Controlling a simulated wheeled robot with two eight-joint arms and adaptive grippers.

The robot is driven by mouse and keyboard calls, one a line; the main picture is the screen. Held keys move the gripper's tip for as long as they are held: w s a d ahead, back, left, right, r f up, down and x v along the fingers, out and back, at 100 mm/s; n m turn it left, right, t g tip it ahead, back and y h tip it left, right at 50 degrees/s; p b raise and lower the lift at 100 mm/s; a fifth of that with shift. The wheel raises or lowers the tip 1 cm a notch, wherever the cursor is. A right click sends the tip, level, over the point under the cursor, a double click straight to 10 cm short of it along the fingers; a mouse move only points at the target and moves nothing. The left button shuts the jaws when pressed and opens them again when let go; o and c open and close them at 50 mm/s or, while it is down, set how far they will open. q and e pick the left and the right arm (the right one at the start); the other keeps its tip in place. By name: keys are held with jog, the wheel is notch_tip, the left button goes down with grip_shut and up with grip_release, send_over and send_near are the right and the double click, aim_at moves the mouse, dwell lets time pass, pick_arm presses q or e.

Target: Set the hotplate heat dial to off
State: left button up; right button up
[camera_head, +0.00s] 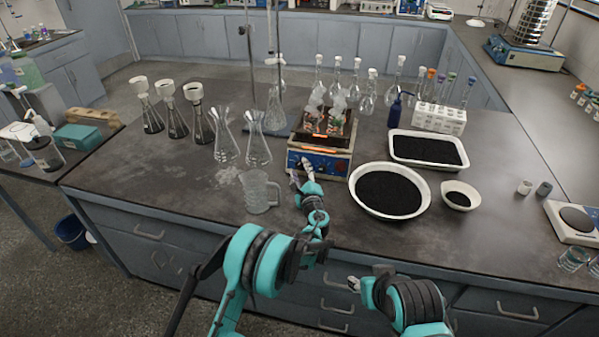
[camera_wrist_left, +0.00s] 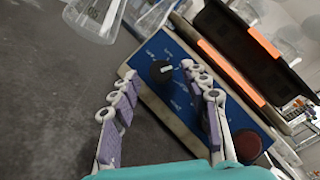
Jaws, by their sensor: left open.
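The hotplate (camera_head: 345,165) stands near the middle of the bench, with a blue front panel and glowing orange strips. In the left wrist view its blue panel (camera_wrist_left: 150,92) carries a black dial (camera_wrist_left: 160,71) with a white pointer mark toward the right. A dark red round knob (camera_wrist_left: 247,144) sits lower right on the panel. My left gripper (camera_head: 305,171) is at the front of the panel; in its wrist view the open fingers (camera_wrist_left: 158,92) lie either side of the dial's line, apparently not gripping it. My right gripper (camera_head: 354,284) hangs low before the bench; its jaw state is unclear.
A glass beaker mug (camera_head: 260,192) stands just left of my left gripper. Conical flasks (camera_head: 225,150) stand farther left. Flasks (camera_head: 328,115) sit on the hotplate. A white bowl of black grains (camera_head: 362,207) is close on the right. The bench's front left is clear.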

pick_arm(q)
jog(key=shift+w, duration=0.5)
jog(key=shift+r, duration=0.1)
grip_shut()
